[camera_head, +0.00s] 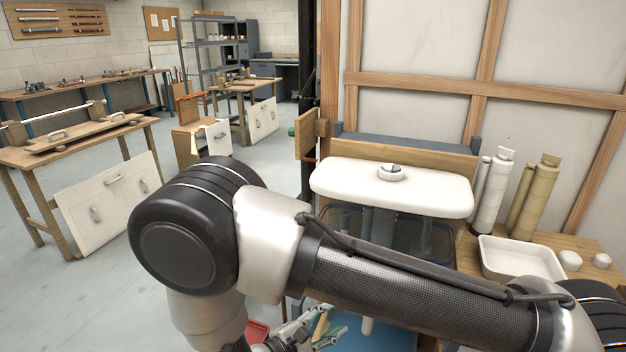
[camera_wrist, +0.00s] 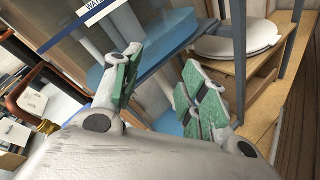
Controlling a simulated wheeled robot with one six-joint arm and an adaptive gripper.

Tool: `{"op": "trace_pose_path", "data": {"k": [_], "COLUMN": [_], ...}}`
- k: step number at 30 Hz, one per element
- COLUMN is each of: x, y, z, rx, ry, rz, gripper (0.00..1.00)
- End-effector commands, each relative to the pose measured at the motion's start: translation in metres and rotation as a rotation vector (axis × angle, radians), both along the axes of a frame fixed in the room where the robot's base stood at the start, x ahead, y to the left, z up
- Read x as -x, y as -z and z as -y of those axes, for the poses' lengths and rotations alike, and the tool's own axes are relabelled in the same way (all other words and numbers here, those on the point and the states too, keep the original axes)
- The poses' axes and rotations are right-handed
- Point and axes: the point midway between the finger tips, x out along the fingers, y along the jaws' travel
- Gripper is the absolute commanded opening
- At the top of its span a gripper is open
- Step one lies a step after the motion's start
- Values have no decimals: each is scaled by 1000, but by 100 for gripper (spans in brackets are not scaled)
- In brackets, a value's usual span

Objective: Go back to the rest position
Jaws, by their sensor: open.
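My gripper (camera_wrist: 160,88) is open in the wrist view, with its two green-padded fingers apart and nothing between them. In the head view my gripper (camera_head: 312,328) shows only in part at the bottom, low behind my arm. My arm spans the lower half of the head view and hides much of what is behind it. A white cistern lid (camera_head: 335,182) with a round button (camera_head: 391,172) sits on top of a clear-walled tank (camera_head: 437,238). In the wrist view, the blue-framed clear tank (camera_wrist: 110,25) is just beyond the fingers.
A white tray (camera_head: 490,264) stands on a wooden bench at right, beside white (camera_head: 491,195) and beige (camera_head: 535,197) pipe pieces. White oval pieces (camera_wrist: 240,38) lie on a wooden shelf in the wrist view. Workbenches (camera_head: 75,148) stand at left; the floor between is open.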

Motion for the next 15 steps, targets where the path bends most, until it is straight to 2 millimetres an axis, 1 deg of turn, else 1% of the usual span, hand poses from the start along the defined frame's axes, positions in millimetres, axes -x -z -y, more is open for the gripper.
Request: {"op": "trace_pose_path", "data": {"k": [1, 5, 7, 9, 11, 15], "x": [-1, -2, -2, -1, 0, 5], "y": [-16, -55, -79, -104, -124, -167], "z": [9, 37, 54, 72, 87, 121], "rx": [-11, -63, -123, -204, -287, -508], "ry": [63, 233, 328, 421, 494, 631], "rz": [-46, -188, -265, -339, -392, -478], "gripper": [43, 43, 43, 43, 43, 43]}}
